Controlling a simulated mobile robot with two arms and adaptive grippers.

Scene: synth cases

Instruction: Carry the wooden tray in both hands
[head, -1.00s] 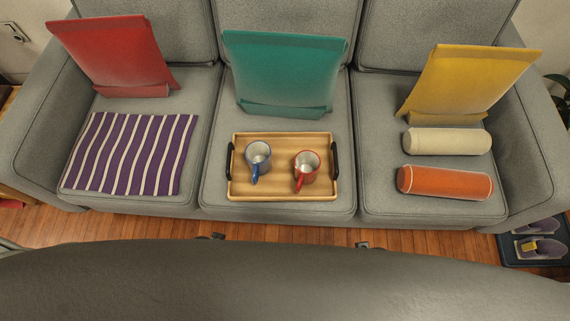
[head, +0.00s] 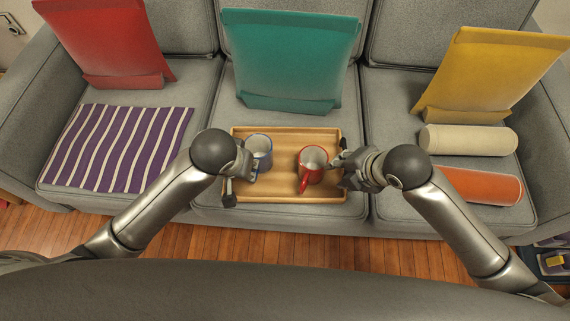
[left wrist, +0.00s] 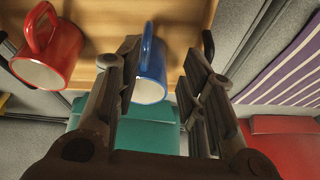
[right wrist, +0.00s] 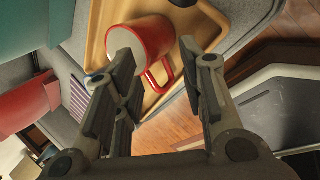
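The wooden tray (head: 290,197) lies flat on the middle sofa cushion. It carries a blue mug (head: 260,147) on its left and a red mug (head: 311,163) on its right. My left gripper (head: 238,172) is over the tray's left edge, and in the left wrist view (left wrist: 162,58) its fingers are open and empty. The blue mug shows beyond them, a black tray handle (left wrist: 208,45) beside one finger. My right gripper (head: 348,170) is over the right edge, open and empty in the right wrist view (right wrist: 160,50). The arms hide most of both handles in the head view.
A teal cushion (head: 288,57) stands behind the tray. A yellow cushion (head: 492,70), a cream bolster (head: 468,139) and an orange bolster (head: 482,185) are on the right seat.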

